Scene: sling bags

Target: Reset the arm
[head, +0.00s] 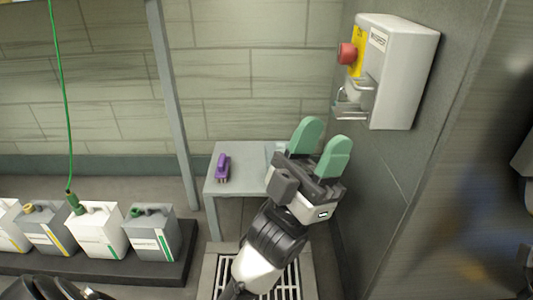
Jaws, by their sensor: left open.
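My left gripper (326,147) shows right of centre in the head view, with two green fingertips pointing up. Its jaws are open and nothing is between them. The arm comes up from the bottom of the picture, and the gripper covers part of a small grey table (238,155). My right gripper cannot be made out.
A white box (405,70) with a red button (347,54) is on the right wall. A purple brush-like item (222,168) lies on the table. Several canisters (98,230) stand on a dark platform at left; a green hose (62,110) runs to one. A floor grate (283,278) is below.

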